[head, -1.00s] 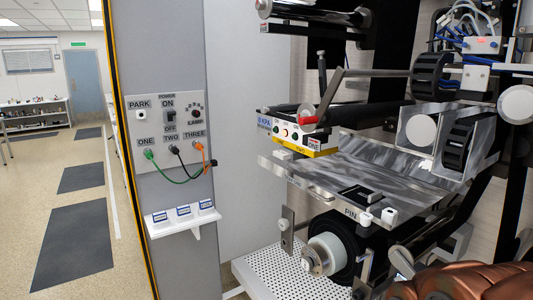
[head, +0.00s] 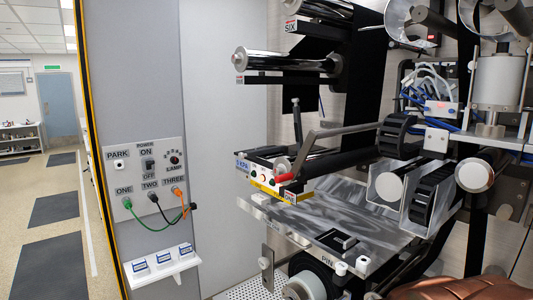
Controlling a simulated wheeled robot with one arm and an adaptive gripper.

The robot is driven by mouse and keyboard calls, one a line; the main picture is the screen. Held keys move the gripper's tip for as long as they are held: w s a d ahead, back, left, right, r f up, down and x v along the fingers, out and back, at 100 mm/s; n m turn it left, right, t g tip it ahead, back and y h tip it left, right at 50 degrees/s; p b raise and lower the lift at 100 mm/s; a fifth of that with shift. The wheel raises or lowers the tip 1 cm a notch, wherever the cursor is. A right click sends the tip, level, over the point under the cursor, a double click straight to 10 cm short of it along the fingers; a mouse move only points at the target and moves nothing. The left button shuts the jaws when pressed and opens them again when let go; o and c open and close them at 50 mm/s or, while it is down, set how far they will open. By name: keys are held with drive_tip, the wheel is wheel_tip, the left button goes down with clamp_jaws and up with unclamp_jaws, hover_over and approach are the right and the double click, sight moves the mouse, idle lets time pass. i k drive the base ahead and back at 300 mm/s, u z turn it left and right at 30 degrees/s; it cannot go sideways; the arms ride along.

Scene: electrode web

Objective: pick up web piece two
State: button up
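No piece labelled as web piece two can be made out. A black web (head: 371,75) hangs down through the machine at the upper middle. A small dark framed square (head: 337,240) lies on the shiny metal table (head: 375,232), near its front edge by the PIN label; I cannot tell whether it is a web piece. My gripper is not in view.
A grey panel with POWER switch and coloured cables (head: 146,180) stands left, above a small white shelf (head: 161,266) with several labelled blocks. Rollers and brackets (head: 430,185) crowd the table's right. A copper-coloured shape (head: 455,290) fills the bottom right. Open floor lies far left.

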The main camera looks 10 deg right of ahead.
sight(339, 241)
drive_tip(key=z, duration=0.05)
drive_tip(key=k, duration=0.5)
drive_tip(key=u, duration=1.05)
drive_tip(key=i, duration=0.7)
drive_tip(key=z, duration=0.55)
